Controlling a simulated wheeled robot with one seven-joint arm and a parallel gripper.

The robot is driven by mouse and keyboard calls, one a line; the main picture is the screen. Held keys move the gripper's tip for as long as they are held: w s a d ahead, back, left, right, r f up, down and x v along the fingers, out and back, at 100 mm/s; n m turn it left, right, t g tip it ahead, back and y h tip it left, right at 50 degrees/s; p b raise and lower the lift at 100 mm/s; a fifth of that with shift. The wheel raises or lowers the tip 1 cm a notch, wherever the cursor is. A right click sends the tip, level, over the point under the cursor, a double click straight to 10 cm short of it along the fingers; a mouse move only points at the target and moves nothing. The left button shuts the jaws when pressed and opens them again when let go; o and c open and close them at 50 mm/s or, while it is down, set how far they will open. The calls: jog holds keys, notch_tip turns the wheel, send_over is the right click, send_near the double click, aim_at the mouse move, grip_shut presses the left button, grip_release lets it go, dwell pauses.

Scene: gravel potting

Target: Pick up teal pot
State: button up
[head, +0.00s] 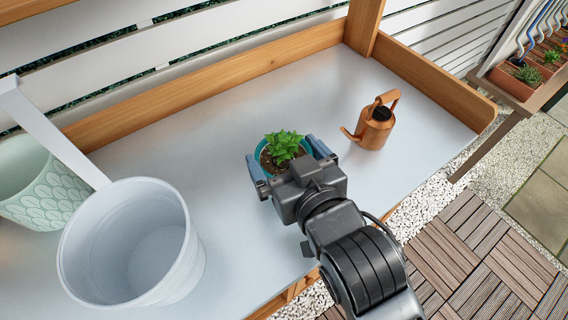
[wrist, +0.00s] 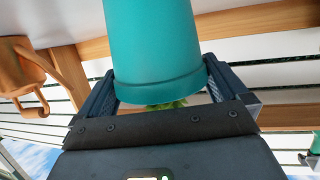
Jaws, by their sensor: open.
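The teal pot (head: 262,152) holds a green leafy plant (head: 284,146) and stands on the pale bench top (head: 330,205), near its middle. Only part of its rim shows in the head view, as my gripper (head: 286,160) covers the rest. My gripper is open, with one finger on each side of the pot. In the wrist view the teal pot (wrist: 155,45) appears upside down between the open fingers of my gripper (wrist: 160,95). The left finger is close to the pot's rim; I cannot tell whether either finger touches it.
A copper watering can (head: 374,128) stands right of the pot, its spout towards it. A large white bucket (head: 130,245) and a pale green patterned pot (head: 45,190) stand at the left. Wooden boards (head: 215,85) edge the bench. The bench is clear between bucket and pot.

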jog(key=shift+w+a+f, duration=0.1)
jog(key=shift+w+a, duration=0.05)
jog(key=shift+w, duration=0.2)
jog(key=c, duration=0.8)
